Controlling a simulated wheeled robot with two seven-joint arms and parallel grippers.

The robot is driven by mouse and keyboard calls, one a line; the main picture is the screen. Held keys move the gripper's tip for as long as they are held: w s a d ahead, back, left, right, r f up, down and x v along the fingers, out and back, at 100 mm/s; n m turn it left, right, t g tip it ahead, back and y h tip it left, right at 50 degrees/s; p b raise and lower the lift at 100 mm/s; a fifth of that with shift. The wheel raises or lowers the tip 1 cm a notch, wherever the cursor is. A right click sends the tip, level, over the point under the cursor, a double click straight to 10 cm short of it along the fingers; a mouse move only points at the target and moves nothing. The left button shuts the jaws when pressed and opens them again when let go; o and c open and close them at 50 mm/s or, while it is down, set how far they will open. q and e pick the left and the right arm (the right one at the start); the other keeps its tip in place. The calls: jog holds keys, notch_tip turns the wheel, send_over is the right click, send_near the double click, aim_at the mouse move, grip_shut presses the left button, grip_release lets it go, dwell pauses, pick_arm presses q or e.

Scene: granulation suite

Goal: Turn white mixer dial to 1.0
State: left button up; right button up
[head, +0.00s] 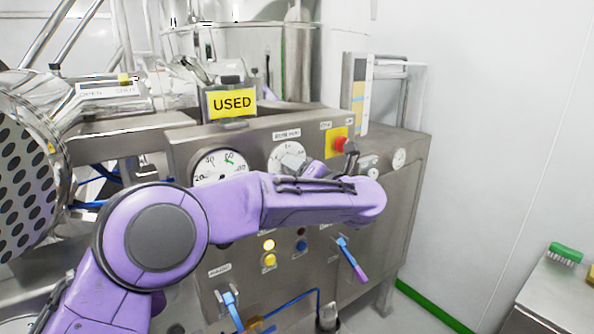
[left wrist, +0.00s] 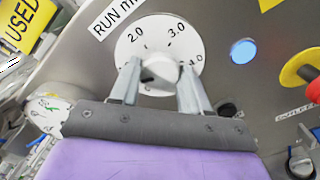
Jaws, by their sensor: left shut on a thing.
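The white mixer dial (head: 288,155) is on the steel control panel under a label plate, partly hidden by my left arm in the head view. In the left wrist view the dial (left wrist: 150,42) shows the numbers 2.0, 3.0 and 4.0 along its upper edge, and its lower part is hidden. My left gripper (left wrist: 160,72) is shut on the dial's pale central knob (left wrist: 162,68), one finger on each side. The dial's pointer reading cannot be made out. My right gripper is not in view.
A white gauge (head: 218,166) is left of the dial. A red emergency button (head: 340,144) on a yellow plate is to its right. A yellow USED sign (head: 232,103) stands on the panel top. Below are a lit lamp (head: 268,244) and a blue-handled valve (head: 351,258).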

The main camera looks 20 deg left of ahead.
pick_arm(q)
jog(key=shift+d+f+m, duration=0.15)
jog(key=shift+f+m, duration=0.05)
jog(key=shift+m, duration=0.7)
jog(key=o, duration=1.1)
jog(key=shift+c, duration=0.2)
jog(key=shift+s+d+r, duration=0.15)
jog(key=shift+d+r, duration=0.05)
jog(key=b+v, duration=0.4)
jog(key=v, duration=0.6)
jog(key=shift+s+d, duration=0.2)
